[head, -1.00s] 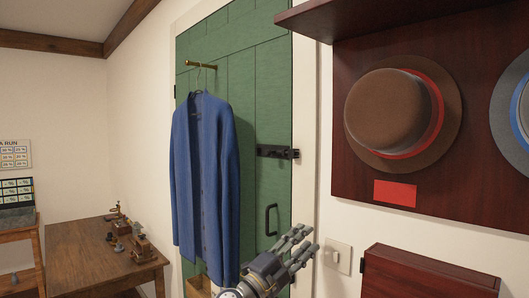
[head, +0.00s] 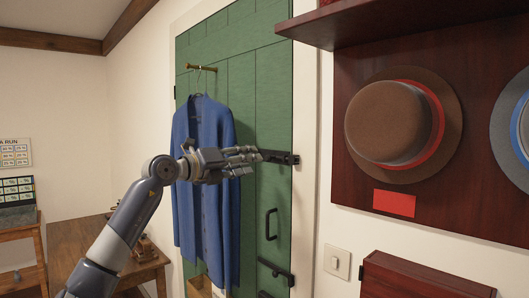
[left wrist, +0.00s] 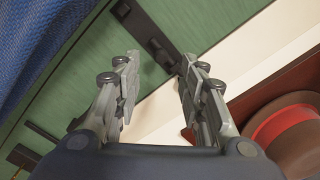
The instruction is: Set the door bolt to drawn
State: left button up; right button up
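The green door (head: 272,110) carries a black bolt (head: 285,158) near its right edge, level with my left gripper. My left gripper (head: 255,163) is in front of the door, its fingertips by the bolt's left part and hiding some of it. In the left wrist view the two fingers (left wrist: 158,66) are spread apart with nothing between them. The bolt (left wrist: 147,30) runs slantwise beyond the fingertips, with a small raised knob on it. I cannot tell whether a finger touches it. My right gripper is not in view.
A blue cardigan (head: 205,210) hangs on the door, behind my left arm. A black handle (head: 271,224) and a lower black fitting (head: 276,271) are below the bolt. A light switch (head: 337,262) and a hat board (head: 365,60) are at right.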

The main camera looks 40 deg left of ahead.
aim_at(266, 158)
pick_arm(q)
jog(key=w+p, duration=0.1)
jog(key=w, duration=0.1)
jog(key=w+p, duration=0.2)
jog(key=w, duration=0.1)
jog(key=shift+w+d+r, duration=0.15)
jog(key=shift+w+d, duration=0.15)
jog(key=shift+w, duration=0.65)
jog(key=shift+f, duration=0.2)
grip_shut()
